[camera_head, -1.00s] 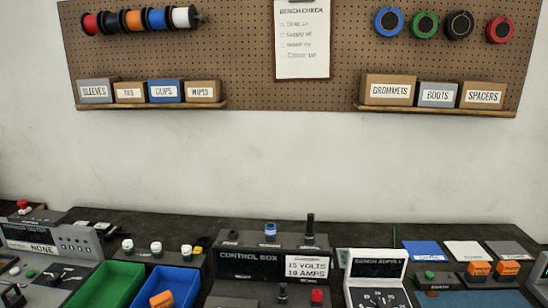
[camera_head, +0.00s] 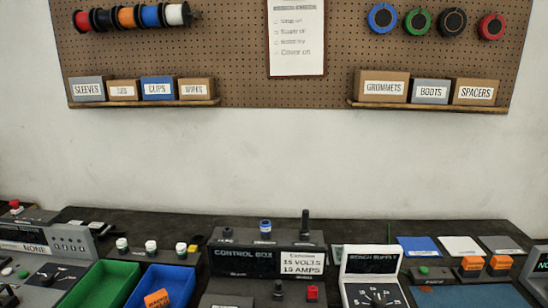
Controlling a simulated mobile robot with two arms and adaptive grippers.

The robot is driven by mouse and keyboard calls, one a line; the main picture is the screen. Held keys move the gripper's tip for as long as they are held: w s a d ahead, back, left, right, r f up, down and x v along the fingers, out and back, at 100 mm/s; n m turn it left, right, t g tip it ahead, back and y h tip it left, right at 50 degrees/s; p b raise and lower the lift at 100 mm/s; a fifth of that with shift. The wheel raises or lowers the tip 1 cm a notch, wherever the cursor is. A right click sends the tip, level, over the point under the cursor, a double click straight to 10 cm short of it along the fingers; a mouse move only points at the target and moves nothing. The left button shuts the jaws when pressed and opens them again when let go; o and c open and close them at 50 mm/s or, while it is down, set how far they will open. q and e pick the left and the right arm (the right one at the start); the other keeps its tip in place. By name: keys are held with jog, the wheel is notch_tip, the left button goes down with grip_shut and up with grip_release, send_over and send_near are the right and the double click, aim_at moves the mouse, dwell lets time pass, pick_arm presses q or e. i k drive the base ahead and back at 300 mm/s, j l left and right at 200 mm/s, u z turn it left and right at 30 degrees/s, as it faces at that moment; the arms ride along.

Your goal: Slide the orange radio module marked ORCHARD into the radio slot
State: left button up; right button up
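One orange block (camera_head: 157,299) lies in the blue bin (camera_head: 178,284) at the bottom left. I cannot make out a radio slot. Neither of my grippers is in view.
A control box (camera_head: 252,262) labelled 15 volts, 10 amps stands mid-bench. Blue, white and grey flat pads (camera_head: 460,247) lie at the back right. A pegboard (camera_head: 220,45) hangs behind.

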aim_at(498, 262)
jog(key=z, duration=1.5)
jog(key=i+l+z, duration=0.25)
jog(key=i+l, duration=0.85)
jog(key=i, duration=0.1)
